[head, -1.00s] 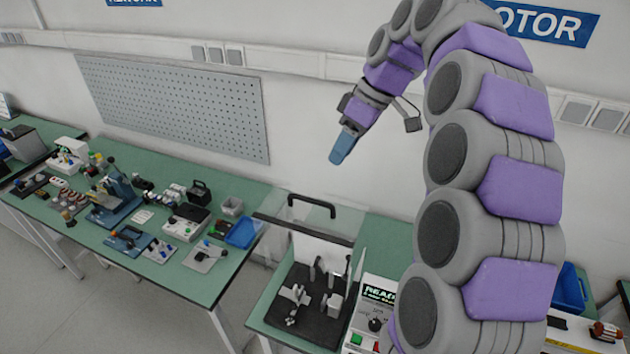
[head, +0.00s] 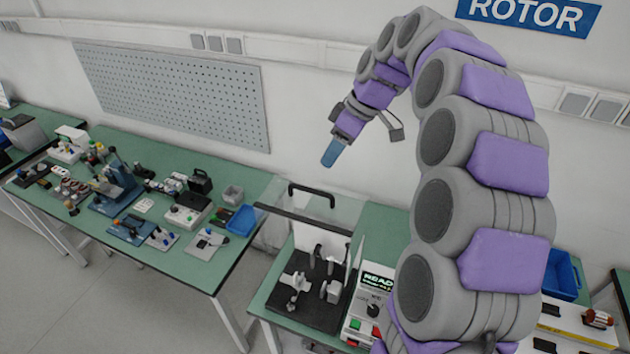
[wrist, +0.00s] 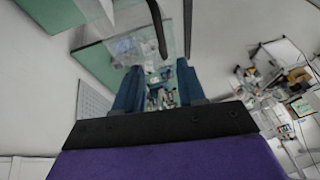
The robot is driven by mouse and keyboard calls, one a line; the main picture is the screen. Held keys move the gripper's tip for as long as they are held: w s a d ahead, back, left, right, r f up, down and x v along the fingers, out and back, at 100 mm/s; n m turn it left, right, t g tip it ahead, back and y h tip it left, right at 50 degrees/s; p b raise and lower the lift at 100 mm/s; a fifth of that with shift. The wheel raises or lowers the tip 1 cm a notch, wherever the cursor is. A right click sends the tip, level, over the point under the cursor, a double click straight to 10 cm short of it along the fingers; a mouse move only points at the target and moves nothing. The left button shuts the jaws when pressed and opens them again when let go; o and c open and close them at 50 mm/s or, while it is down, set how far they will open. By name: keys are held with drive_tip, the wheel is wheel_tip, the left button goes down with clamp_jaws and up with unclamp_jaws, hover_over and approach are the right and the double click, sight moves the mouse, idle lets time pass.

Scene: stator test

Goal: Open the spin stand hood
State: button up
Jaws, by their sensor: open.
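The spin stand hood (head: 335,208) is a clear cover with a dark front bar and a black handle (head: 312,189) on top. It appears to sit down over the stand's black base (head: 301,309), which carries grey and white fixtures. My gripper (head: 330,154) is above the handle in the head view, a little to its right, and apart from it. In the wrist view my blue fingers (wrist: 158,88) are spread with nothing between them. The handle (wrist: 157,28) shows beyond the fingers there. The hood's exact edges are hard to see.
A control box (head: 371,305) with a READY display, a knob and red and green buttons stands right of the stand. The left bench (head: 225,270) is crowded with tools and a blue bin (head: 242,221). A pegboard (head: 180,95) hangs on the wall.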

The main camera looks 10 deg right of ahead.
drive_tip(key=p+x, duration=0.1)
drive_tip(key=x, duration=0.9)
clamp_jaws()
idle(0.5)
